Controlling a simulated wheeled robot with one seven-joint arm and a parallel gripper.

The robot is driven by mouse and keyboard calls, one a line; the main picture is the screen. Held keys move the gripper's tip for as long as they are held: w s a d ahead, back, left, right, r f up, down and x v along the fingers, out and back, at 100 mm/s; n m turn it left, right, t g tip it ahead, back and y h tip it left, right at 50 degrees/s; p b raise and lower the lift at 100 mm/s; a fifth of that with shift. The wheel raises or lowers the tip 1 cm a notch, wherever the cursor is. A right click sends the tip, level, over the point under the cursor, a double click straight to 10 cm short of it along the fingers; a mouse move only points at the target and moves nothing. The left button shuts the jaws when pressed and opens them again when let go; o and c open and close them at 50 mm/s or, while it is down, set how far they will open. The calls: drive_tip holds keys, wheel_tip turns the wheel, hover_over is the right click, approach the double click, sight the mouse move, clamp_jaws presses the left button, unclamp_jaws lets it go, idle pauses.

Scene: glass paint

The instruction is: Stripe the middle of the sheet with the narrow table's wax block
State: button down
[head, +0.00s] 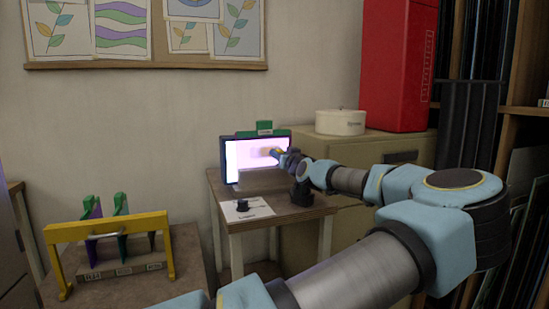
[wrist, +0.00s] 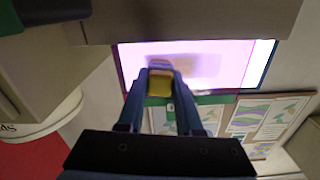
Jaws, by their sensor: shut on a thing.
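The sheet (head: 247,152) stands upright and brightly lit in a dark frame on the narrow table (head: 270,219). It looks pale pink-violet with a whiter strip at one side. My gripper (head: 277,153) is in front of its right-of-middle part. In the wrist view, my gripper (wrist: 160,84) is shut on a yellow wax block (wrist: 160,86). Behind the block, a blurred darker patch (wrist: 190,65) shows on the sheet (wrist: 225,75). Whether the block touches the sheet cannot be told.
A paper with a small dark object (head: 242,206) lies on the narrow table's front. A yellow-handled rack (head: 110,230) with green and purple pieces stands at left. A beige cabinet (head: 375,155) with a white round tin (head: 340,122) and red case (head: 398,65) stands at right.

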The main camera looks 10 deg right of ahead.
drive_tip(key=shift+w+d+b, duration=0.1)
drive_tip(key=shift+d+b, duration=0.35)
drive_tip(key=shift+d, duration=0.7)
drive_tip(key=shift+w, duration=0.1)
drive_tip(key=shift+s+a+b, duration=0.2)
drive_tip(key=shift+a+b, duration=0.2)
drive_tip(key=shift+a, duration=2.4)
drive_tip(key=shift+s+a+b, duration=0.15)
drive_tip(key=shift+s+a, duration=0.05)
drive_tip(key=shift+a, duration=0.8)
drive_tip(key=shift+s+a+b, duration=0.1)
drive_tip(key=shift+s+a, duration=0.05)
drive_tip(key=shift+a, duration=0.8)
drive_tip(key=shift+s+a+b, duration=0.15)
drive_tip(key=shift+s+a, duration=0.05)
drive_tip(key=shift+a, duration=0.8)
drive_tip(key=shift+s, duration=0.1)
drive_tip(key=shift+s+d+p, duration=0.25)
drive_tip(key=shift+s+p, duration=0.15)
drive_tip(key=shift+s, duration=1.1)
drive_tip(key=shift+s+d+p, duration=0.2)
drive_tip(key=shift+s+p, duration=0.15)
drive_tip(key=shift+s, duration=1.1)
